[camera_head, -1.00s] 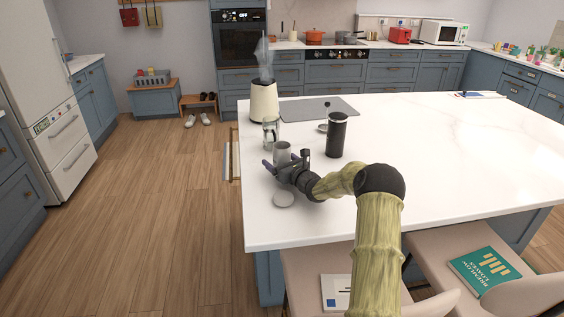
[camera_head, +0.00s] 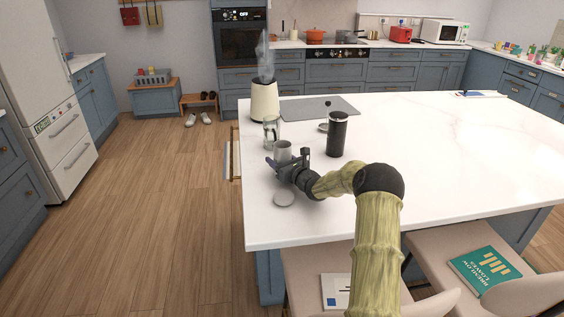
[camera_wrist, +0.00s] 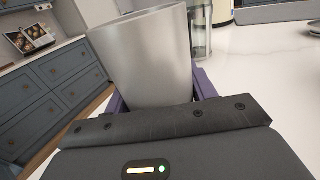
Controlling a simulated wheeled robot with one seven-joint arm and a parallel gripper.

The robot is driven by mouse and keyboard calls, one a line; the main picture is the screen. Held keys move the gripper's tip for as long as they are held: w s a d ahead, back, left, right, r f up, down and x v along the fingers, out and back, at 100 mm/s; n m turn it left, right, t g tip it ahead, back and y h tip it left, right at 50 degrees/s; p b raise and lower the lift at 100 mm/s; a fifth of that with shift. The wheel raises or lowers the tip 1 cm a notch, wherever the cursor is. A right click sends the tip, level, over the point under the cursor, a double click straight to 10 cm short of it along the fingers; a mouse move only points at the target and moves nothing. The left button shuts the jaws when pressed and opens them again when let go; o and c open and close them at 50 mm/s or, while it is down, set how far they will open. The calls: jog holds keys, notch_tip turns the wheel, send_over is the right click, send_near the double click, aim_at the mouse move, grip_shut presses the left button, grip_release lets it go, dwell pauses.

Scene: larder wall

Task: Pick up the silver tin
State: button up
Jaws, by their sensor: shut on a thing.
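The silver tin (camera_head: 283,149) is at the left edge area of the white island top, held in my gripper (camera_head: 286,161). In the wrist view the silver tin (camera_wrist: 146,57) stands large between the purple fingers of my gripper (camera_wrist: 160,98), slightly tilted in the picture. The fingers are shut around its lower part. Whether its base touches the countertop is hidden by the gripper.
A glass jar (camera_head: 271,132) stands just behind the tin, and a cream diffuser (camera_head: 264,101) behind that. A black tumbler (camera_head: 337,134) stands to the right. A round pale disc (camera_head: 284,198) lies in front. The island top (camera_head: 440,150) is clear to the right.

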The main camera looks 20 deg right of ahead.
notch_tip(320, 180, up, 10)
dwell(0.6)
jog(key=shift+r, duration=0.1)
